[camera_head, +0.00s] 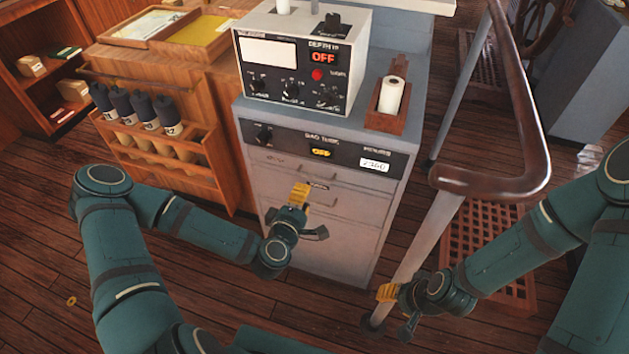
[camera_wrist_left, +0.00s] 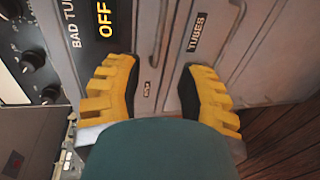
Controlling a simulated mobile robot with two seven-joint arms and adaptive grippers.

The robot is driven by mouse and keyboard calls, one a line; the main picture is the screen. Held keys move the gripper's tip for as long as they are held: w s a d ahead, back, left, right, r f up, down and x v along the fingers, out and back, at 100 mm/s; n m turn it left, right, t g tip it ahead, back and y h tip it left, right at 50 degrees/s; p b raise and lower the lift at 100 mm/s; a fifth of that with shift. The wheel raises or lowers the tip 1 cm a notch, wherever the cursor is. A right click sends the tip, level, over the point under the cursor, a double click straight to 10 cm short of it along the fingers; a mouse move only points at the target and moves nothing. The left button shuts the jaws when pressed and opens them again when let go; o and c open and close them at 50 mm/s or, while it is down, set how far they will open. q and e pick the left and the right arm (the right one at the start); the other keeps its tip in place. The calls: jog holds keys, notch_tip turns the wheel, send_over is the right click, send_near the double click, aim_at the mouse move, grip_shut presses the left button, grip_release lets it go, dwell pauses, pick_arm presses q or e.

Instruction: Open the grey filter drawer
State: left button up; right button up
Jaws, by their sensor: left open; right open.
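A grey cabinet (camera_head: 357,233) stands at the centre of the head view, with flat grey drawer fronts under a dark control panel. My left gripper (camera_head: 300,196) is in front of the upper drawer fronts. In the left wrist view the open yellow fingers (camera_wrist_left: 161,75) are empty and face the drawer fronts. One drawer handle (camera_wrist_left: 159,38) lies ahead between the fingers, with a small unreadable label. The drawer beside it carries a "TUBES" label (camera_wrist_left: 198,34). I cannot read which drawer is the filter drawer. My right gripper (camera_head: 387,293) is open, low and right of the cabinet.
A depth instrument (camera_head: 300,60) and a wooden holder with a white roll (camera_head: 391,96) stand on the cabinet. A wooden rack of dark bottles (camera_head: 145,110) is left. A curved handrail (camera_head: 500,185) stands right, near my right arm. Wooden floor lies in front.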

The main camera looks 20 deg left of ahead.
aim_at(314, 178)
pick_arm(q)
jog(key=b+x, duration=0.1)
jog(key=x, duration=0.8)
jog(key=shift+w+r, duration=0.1)
grip_shut()
